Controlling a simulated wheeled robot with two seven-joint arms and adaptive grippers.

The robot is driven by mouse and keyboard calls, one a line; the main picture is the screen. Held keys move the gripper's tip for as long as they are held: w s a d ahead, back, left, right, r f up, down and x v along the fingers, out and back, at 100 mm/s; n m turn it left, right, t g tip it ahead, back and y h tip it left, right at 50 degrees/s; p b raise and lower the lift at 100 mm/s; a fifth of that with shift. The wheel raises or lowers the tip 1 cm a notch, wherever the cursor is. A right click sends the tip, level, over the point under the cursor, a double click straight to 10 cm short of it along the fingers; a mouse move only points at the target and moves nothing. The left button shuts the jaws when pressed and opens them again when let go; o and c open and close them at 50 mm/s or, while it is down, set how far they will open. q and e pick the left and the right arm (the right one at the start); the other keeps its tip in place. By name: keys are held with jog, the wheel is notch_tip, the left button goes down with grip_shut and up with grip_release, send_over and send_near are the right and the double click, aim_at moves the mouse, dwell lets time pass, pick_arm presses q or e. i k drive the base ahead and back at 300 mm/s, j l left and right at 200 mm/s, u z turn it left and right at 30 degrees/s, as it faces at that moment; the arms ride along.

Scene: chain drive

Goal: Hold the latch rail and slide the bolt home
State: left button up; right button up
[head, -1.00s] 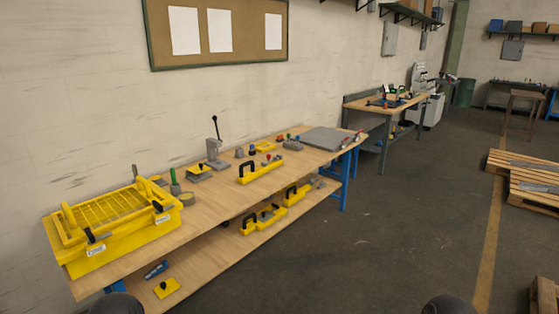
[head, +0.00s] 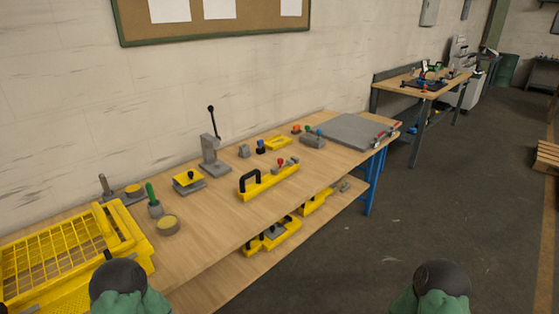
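A yellow bar with a black arched handle (head: 268,183) lies near the front edge of the wooden bench; it looks like the latch rail. Small red-topped and grey parts show at its right end; which is the bolt, and where it sits, is too small to tell. Two dark rounded parts of my arms with green below show at the bottom left and bottom right. Neither gripper's fingers are in view, and nothing of mine touches the bar.
The bench top (head: 215,222) carries a yellow crate (head: 128,243), a grey lever press (head: 214,162), a green-handled tool (head: 152,196) and a grey plate (head: 352,131). More yellow handled parts (head: 272,236) sit on the lower shelf. Open floor (head: 440,190) lies to the right.

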aim_at(281, 161)
jog(key=i+l+u, duration=0.1)
jog(key=u, duration=0.6)
jog(key=i+l+u, duration=0.2)
jog(key=l, duration=0.3)
jog(key=i+l+u, duration=0.2)
jog(key=l, duration=0.3)
jog(key=l+u, duration=0.2)
jog(key=l, duration=0.35)
jog(key=i+l+u, duration=0.15)
jog(key=l, duration=0.4)
